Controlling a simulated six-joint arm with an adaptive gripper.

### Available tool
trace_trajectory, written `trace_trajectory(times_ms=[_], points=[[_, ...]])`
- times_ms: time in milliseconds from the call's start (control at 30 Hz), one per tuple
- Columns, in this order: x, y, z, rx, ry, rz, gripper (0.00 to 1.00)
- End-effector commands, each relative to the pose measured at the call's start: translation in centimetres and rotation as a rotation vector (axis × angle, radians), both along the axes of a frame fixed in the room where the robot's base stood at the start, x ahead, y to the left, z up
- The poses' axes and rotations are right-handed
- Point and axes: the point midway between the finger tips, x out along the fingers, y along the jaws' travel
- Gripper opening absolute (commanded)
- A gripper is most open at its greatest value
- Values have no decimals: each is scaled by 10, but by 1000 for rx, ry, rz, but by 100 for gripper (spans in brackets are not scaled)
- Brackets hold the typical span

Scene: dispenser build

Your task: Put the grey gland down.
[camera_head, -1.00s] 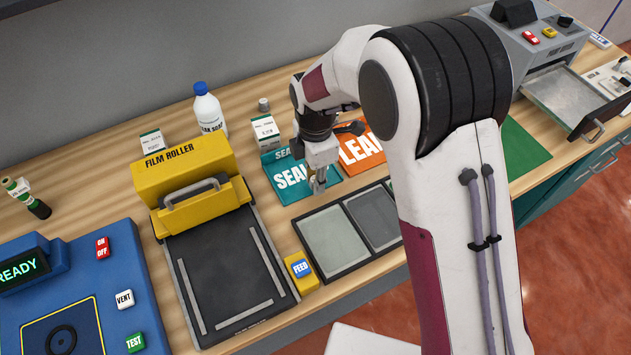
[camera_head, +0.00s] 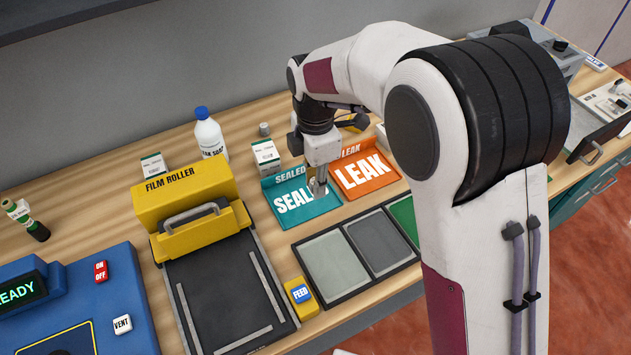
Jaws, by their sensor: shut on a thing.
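My gripper (camera_head: 320,187) points down over the right part of the teal SEALED mat (camera_head: 295,207). Its jaws are shut on a small grey thing, which I take to be the grey gland; the fingers hide most of it. I cannot tell whether it touches the mat or hangs just above it. The orange LEAK mat (camera_head: 364,174) lies directly to the right.
A small grey fitting (camera_head: 264,129) stands behind, near white boxes (camera_head: 265,155) and a white bottle (camera_head: 209,137). The yellow film roller (camera_head: 184,192) is to the left. A dark-framed tray (camera_head: 320,288) lies in front. The SEALED mat's left part is clear.

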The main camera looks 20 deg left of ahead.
Motion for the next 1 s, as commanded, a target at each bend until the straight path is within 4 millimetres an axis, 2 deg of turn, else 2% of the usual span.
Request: trace_trajectory(times_ms=[667, 1000], points=[[0, 0, 0, 0, 0, -18, 8], [3, 3, -1, 11, -13, -194, 8]])
